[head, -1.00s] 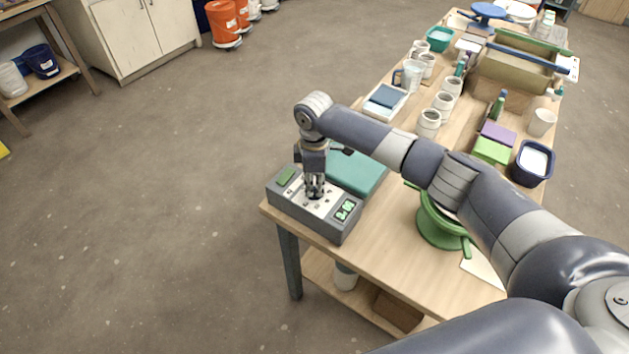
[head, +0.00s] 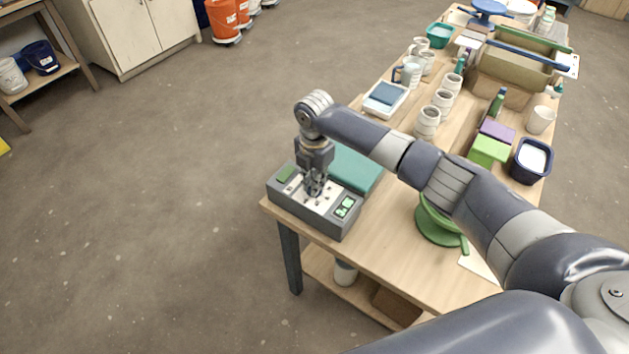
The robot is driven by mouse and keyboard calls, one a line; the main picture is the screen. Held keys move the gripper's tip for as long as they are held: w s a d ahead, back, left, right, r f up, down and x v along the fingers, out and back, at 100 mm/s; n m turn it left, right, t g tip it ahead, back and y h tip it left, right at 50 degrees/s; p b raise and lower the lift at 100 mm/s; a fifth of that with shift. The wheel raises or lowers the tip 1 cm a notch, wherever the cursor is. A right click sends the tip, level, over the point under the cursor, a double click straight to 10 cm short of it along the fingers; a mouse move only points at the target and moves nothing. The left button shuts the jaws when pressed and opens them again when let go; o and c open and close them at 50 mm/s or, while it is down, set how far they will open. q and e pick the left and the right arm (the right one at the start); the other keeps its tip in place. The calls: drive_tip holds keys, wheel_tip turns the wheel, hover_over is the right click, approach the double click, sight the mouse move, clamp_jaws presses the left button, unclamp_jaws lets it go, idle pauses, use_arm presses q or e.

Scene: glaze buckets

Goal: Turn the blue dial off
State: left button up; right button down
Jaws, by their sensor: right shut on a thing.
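A grey control box (head: 333,226) with a pale top panel stands at the near left corner of the wooden table. It has a green display at its right end and a green patch at its left end. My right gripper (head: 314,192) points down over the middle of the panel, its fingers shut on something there. The fingers hide what they hold, and I cannot make out a blue dial or its setting. My left gripper is not in view.
A teal board (head: 355,168) lies right behind the box. A green bowl-like stand (head: 436,226) sits under my right arm. White mugs (head: 427,122), a white tray (head: 386,99) and a dark blue tub (head: 531,162) stand farther back. The floor at left is clear.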

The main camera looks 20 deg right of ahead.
drive_tip(key=shift+n, duration=0.7)
drive_tip(key=c, duration=1.6)
unclamp_jaws()
drive_tip(key=shift+c, duration=0.2)
drive_tip(key=shift+r, duration=0.1)
wheel_tip(320, 180, up, 12)
drive_tip(key=shift+a, duration=0.1)
